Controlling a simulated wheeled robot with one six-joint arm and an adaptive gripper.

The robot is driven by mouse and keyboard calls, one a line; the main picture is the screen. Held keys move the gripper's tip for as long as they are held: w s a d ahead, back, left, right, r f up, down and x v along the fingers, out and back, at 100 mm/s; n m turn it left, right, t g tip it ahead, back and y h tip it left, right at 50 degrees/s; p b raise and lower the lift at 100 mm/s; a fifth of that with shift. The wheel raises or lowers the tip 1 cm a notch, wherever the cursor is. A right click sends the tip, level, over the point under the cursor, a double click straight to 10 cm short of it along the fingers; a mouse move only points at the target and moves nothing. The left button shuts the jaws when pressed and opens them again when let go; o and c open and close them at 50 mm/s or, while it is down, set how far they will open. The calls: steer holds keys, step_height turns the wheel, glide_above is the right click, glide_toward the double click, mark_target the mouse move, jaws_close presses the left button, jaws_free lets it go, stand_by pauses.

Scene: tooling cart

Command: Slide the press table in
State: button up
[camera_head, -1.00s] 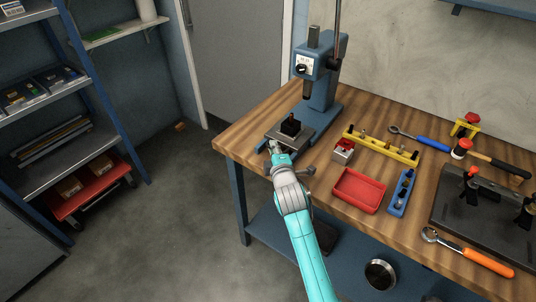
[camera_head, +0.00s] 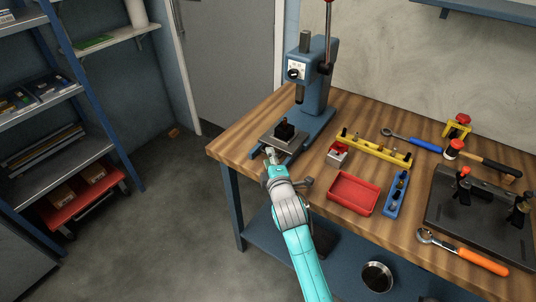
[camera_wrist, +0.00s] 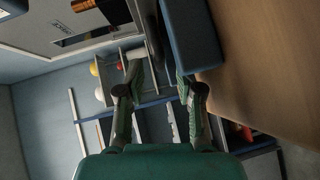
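The blue arbor press (camera_head: 310,85) stands upright near the left end of the wooden bench. Its press table is a grey plate (camera_head: 291,149) low at the front of the press, with a black block (camera_head: 284,130) on it. The plate sits forward of the ram. My gripper (camera_head: 270,153) is at the plate's near left edge; contact cannot be made out. In the wrist view my gripper (camera_wrist: 158,78) has its two fingers apart with nothing between them. A dark blue block-like part (camera_wrist: 190,35), perhaps of the press, lies close beside the right finger.
Right of the press lie a small red-and-grey block (camera_head: 337,154), a yellow rack (camera_head: 375,148), a red tray (camera_head: 353,193) and a blue holder (camera_head: 396,195). A shelf unit (camera_head: 65,150) stands at the far left.

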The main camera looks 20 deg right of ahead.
steer(key=v, duration=0.8)
steer(key=shift+s, duration=0.35)
steer(key=shift+a, duration=0.1)
